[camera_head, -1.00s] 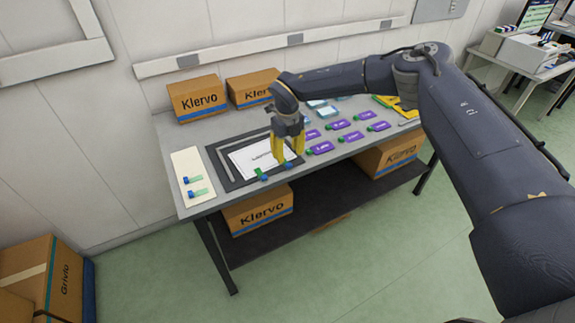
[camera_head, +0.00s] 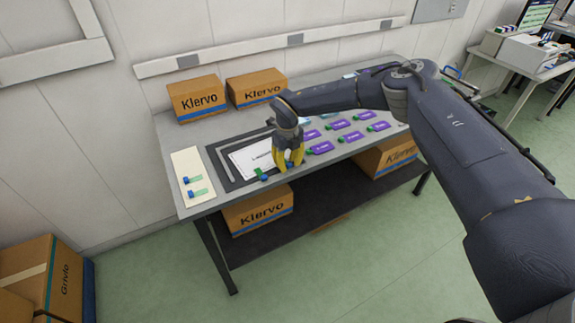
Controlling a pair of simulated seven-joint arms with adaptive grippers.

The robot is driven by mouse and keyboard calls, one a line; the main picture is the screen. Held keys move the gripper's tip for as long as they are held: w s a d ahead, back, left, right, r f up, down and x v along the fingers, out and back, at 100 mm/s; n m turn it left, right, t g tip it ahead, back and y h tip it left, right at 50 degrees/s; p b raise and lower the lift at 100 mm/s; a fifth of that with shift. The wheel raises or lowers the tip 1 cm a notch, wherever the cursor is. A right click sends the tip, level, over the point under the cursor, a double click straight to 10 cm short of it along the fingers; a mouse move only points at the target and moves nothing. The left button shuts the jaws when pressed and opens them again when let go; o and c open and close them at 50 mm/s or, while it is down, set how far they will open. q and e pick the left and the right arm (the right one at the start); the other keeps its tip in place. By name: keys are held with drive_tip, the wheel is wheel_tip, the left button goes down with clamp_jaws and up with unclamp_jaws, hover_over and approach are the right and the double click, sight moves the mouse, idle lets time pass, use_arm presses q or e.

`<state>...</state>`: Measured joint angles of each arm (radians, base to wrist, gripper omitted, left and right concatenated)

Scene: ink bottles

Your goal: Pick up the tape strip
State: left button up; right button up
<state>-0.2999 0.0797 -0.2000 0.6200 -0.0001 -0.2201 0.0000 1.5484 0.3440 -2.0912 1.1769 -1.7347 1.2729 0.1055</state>
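Two tape strips, an upper one (camera_head: 192,180) and a lower one (camera_head: 198,193), each blue and green, lie on the cream board at the table's left end. Another blue-green tape strip (camera_head: 262,174) lies at the front edge of the white sheet (camera_head: 246,160) on the dark mat. My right gripper (camera_head: 289,166) points down with its yellow fingers at the sheet's front right corner. Its fingers largely hide the spot where a further strip lay. I cannot tell whether they are closed on it. My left gripper is not in view.
Several purple bottles or labels (camera_head: 320,148) lie in rows right of the mat. Two Klervo boxes, one left (camera_head: 196,98) and one right (camera_head: 256,88), stand at the back of the table. More boxes (camera_head: 258,211) sit on the shelf below.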

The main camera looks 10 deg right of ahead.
drive_tip(key=c, duration=0.3)
drive_tip(key=shift+r, duration=0.1)
